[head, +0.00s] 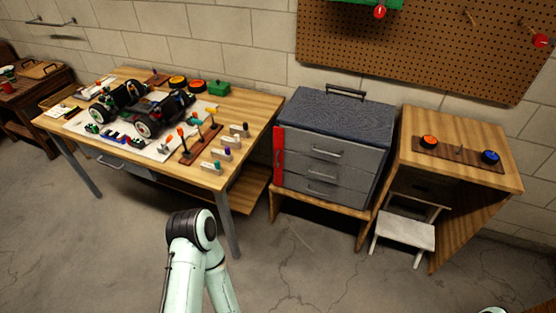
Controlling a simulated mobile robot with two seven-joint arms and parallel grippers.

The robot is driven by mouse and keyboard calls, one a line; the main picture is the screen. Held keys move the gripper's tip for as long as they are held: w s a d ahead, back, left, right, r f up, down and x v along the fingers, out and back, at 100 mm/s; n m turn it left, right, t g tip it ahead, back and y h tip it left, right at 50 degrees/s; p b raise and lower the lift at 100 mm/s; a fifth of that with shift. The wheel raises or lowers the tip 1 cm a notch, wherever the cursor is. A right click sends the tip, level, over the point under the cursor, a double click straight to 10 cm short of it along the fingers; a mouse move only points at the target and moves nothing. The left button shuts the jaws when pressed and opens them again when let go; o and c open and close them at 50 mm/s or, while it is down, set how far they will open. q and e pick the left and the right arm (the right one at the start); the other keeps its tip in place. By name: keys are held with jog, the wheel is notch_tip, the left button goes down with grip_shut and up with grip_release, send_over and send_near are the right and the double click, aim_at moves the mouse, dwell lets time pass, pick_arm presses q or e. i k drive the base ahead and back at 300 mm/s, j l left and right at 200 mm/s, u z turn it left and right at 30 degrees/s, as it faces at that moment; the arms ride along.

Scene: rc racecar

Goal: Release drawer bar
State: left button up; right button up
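The drawer bar appears to be the upright red bar (279,156) at the left front edge of a grey tool chest (372,147). It stands vertical alongside the stacked drawers. The drawer fronts (322,171) look shut, and each has a metal handle. The chest has a dark speckled top with a black handle and sits on a low wooden stand. Neither of my grippers shows. A bent part of one of my arms rises at the bottom, left of centre, well short of the chest and apart from the bar.
A wooden workbench (247,103) with an RC car chassis (143,104) and tools stands left of the chest. A wooden cabinet (475,172) stands to the right, with a white step stool (404,234) in front. The concrete floor before the chest is clear.

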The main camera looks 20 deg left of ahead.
aim_at(279, 133)
jog(key=i+u, duration=0.15)
jog(key=i, duration=1.4)
